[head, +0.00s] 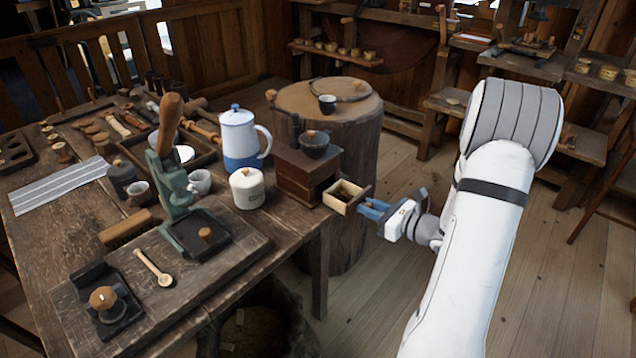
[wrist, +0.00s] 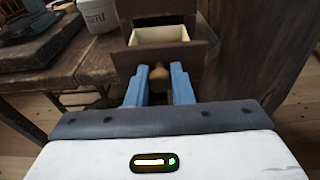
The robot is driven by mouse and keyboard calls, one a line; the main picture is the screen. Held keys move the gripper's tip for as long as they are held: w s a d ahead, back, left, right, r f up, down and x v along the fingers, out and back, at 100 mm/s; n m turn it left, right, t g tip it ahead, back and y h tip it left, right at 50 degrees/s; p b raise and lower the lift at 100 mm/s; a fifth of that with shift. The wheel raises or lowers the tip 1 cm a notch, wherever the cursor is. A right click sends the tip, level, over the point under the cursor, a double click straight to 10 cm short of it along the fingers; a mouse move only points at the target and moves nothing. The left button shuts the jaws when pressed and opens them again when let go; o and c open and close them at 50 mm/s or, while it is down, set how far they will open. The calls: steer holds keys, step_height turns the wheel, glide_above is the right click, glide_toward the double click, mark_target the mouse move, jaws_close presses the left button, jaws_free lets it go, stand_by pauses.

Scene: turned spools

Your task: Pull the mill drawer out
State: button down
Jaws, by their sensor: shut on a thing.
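The mill (head: 305,168) is a dark wooden box with a bowl-shaped top, at the right edge of the workbench. Its drawer (head: 347,196) is out of the box, with the pale inside and some dark contents showing in the head view. In the wrist view the drawer's pale inside (wrist: 160,35) shows behind its dark front (wrist: 197,50). My gripper (head: 374,209) is at the drawer front, its blue fingers shut on the round wooden knob (wrist: 159,73), which shows between the fingers in the wrist view.
A coffee canister (head: 247,188) and a blue-white pot (head: 240,138) stand left of the mill. A stump table (head: 365,112) is close behind it. The bench (head: 290,232) holds many tools on the left. The floor (head: 560,240) on the right is open.

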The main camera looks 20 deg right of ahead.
steer(key=r+p, duration=0.1)
steer(key=s+d+r+p, duration=0.1)
steer(key=r, duration=0.1)
steer(key=s+r+p, duration=0.1)
steer(key=shift+s+d+r, duration=0.2)
steer(key=shift+d+r, duration=0.1)
steer(key=shift+r, duration=0.1)
steer(key=shift+a, duration=0.1)
